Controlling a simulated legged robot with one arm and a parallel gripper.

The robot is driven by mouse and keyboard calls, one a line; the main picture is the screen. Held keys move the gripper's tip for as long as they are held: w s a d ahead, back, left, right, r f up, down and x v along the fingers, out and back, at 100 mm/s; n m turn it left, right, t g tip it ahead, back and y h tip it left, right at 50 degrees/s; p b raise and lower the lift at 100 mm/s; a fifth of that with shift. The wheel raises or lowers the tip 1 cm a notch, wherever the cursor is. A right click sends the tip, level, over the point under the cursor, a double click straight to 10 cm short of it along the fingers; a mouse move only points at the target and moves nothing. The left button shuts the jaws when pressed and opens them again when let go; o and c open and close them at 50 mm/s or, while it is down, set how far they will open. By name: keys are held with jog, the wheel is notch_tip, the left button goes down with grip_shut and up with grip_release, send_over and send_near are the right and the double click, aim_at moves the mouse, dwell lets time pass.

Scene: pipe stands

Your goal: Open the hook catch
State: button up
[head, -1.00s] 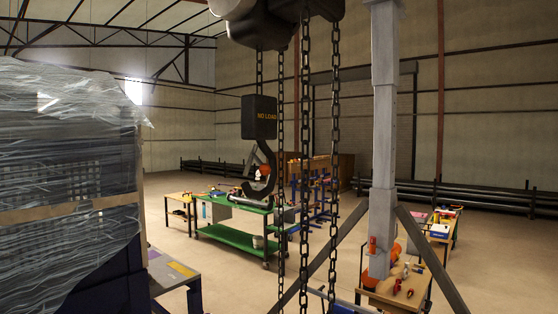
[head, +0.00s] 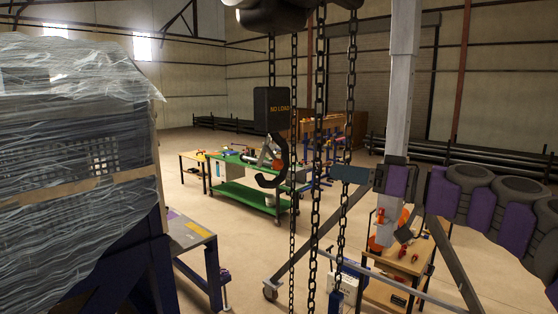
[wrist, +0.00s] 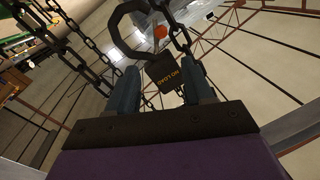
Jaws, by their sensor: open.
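The black hook (head: 272,178) hangs under a black block (head: 272,110) marked NO LOAD, left of centre in the head view. A small orange-red piece (head: 277,164) shows at the hook's opening; it looks like the catch, but its detail is too small to tell. In the wrist view the hook (wrist: 128,35), the block (wrist: 172,75) and the orange piece (wrist: 160,32) lie ahead, beyond the fingertips. My gripper (head: 338,173) is right of the hook in the head view, empty and apart from it. In the wrist view its two fingers (wrist: 161,80) are spread open.
Several hanging chains (head: 318,120) run between my gripper and the hook in the head view. A grey post (head: 400,90) stands behind my arm. A wrapped stack (head: 75,130) fills the left side. A green workbench (head: 240,195) stands behind the hook.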

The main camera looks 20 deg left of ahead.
aim_at(277, 164)
jog(key=p+x, duration=0.2)
jog(key=x, duration=1.4)
jog(key=shift+s+a+f+p, duration=0.1)
jog(key=shift+a+p, duration=0.2)
jog(key=shift+p, duration=0.1)
jog(key=shift+c, duration=0.4)
grip_shut()
